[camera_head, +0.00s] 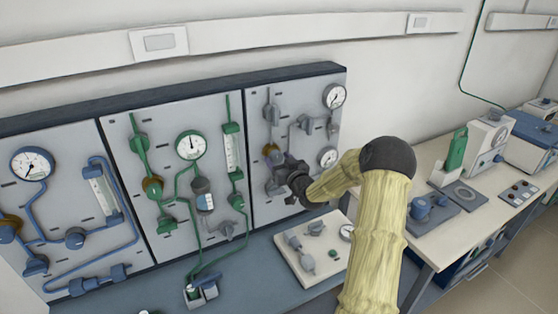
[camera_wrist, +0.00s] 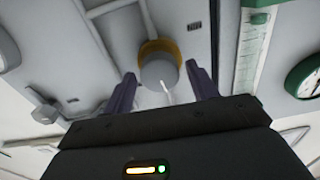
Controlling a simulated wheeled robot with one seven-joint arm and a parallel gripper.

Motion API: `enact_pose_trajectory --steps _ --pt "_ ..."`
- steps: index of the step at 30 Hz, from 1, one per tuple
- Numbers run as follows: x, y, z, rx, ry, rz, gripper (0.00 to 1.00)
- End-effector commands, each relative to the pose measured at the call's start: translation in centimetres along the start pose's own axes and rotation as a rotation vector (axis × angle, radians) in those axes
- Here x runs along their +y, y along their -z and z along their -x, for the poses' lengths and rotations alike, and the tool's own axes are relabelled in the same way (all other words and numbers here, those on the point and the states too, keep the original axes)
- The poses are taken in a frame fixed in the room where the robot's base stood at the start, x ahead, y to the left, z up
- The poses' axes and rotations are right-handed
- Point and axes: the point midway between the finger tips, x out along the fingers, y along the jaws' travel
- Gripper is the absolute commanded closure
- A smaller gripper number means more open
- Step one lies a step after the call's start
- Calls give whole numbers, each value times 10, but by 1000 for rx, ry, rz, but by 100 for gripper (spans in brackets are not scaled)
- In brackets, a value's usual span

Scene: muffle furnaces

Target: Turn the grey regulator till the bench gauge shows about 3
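The grey regulator is a grey round knob (camera_wrist: 158,70) with a brass-yellow collar in the wrist view. It also shows on the right grey panel in the head view (camera_head: 272,150). My gripper (camera_wrist: 162,90) is open, with one dark finger on each side of the knob in the picture; contact is not visible. In the head view my gripper (camera_head: 292,182) is close to the panel, just below the regulator. Two gauges are on this panel, an upper one (camera_head: 334,96) and a lower one (camera_head: 328,157). A small gauge (camera_head: 346,232) is on the bench plate. Their readings are too small to tell.
A green-piped panel (camera_head: 190,105) and a blue-piped panel (camera_head: 65,140) stand to the left. A pale plate with fittings (camera_head: 310,262) lies on the bench below my arm. A second bench (camera_head: 445,258) at the right carries several devices.

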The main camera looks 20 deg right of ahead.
Motion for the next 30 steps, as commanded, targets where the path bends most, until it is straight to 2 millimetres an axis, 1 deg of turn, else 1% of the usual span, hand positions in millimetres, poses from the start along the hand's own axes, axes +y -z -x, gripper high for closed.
enact_pose_trajectory --steps 1,5,6,13,24,30 --pt "0 0 0 0 0 0 53" --pt "0 0 0 0 0 0 78" --pt "0 0 0 0 0 0 82" --pt "0 -2 0 1 0 -39 82" --pt "1 0 0 3 -1 -266 82" --pt "1 1 0 2 -1 -285 82"
